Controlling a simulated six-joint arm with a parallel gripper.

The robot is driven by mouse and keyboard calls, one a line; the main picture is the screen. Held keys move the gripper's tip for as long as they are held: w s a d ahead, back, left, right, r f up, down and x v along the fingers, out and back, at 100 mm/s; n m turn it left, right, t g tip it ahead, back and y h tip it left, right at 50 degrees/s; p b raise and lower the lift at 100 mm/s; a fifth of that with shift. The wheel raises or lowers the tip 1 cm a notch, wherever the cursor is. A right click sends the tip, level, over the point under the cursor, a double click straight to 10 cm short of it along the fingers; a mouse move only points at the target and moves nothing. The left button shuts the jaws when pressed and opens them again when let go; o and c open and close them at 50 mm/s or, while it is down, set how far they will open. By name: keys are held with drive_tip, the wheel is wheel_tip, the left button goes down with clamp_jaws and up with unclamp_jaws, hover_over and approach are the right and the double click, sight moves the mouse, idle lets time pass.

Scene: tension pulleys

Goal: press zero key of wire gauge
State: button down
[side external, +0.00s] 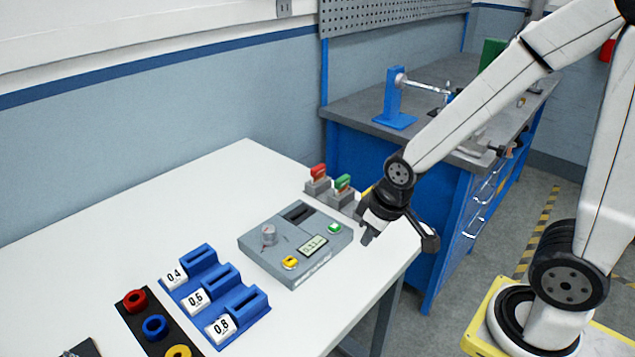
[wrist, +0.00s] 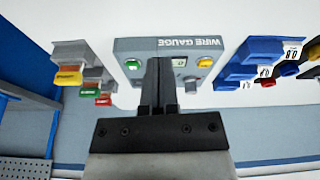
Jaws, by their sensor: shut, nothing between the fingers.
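The wire gauge (side external: 262,252) is a grey box on the white table. It has a small display (side external: 313,246), a yellow key (side external: 290,262), a green key (side external: 334,228), a knob (side external: 268,236) and a dark slot. I cannot read which key is zero. My gripper (side external: 367,238) is shut and empty, to the right of the gauge and apart from it. In the wrist view, my gripper (wrist: 160,64) covers the gauge's middle; the green key (wrist: 132,64) shows to its left, the yellow key (wrist: 190,80) and part of the display (wrist: 179,62) to its right.
A blue workbench (side external: 400,165) is beyond the table.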

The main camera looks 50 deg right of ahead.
sight(294, 261)
drive_tip(key=w+a+r+n+t+y, duration=0.1)
drive_tip(key=w+a+r+n+t, duration=0.1)
drive_tip(key=w+a+n, duration=0.2)
drive_tip(key=w+a+r+n+t, duration=0.1)
drive_tip(key=w+a+n+t, duration=0.2)
drive_tip(key=w+n, duration=0.3)
drive_tip(key=shift+w+a+r+t+y, duration=0.35)
drive_tip(key=shift+w+a, duration=0.4)
drive_tip(key=shift+w, duration=0.25)
drive_tip(key=shift+f, duration=0.1)
drive_tip(key=shift+f, duration=4.3)
drive_tip(key=shift+f, duration=0.85)
drive_tip(key=shift+r, duration=0.85)
drive_tip(key=shift+r, duration=0.15)
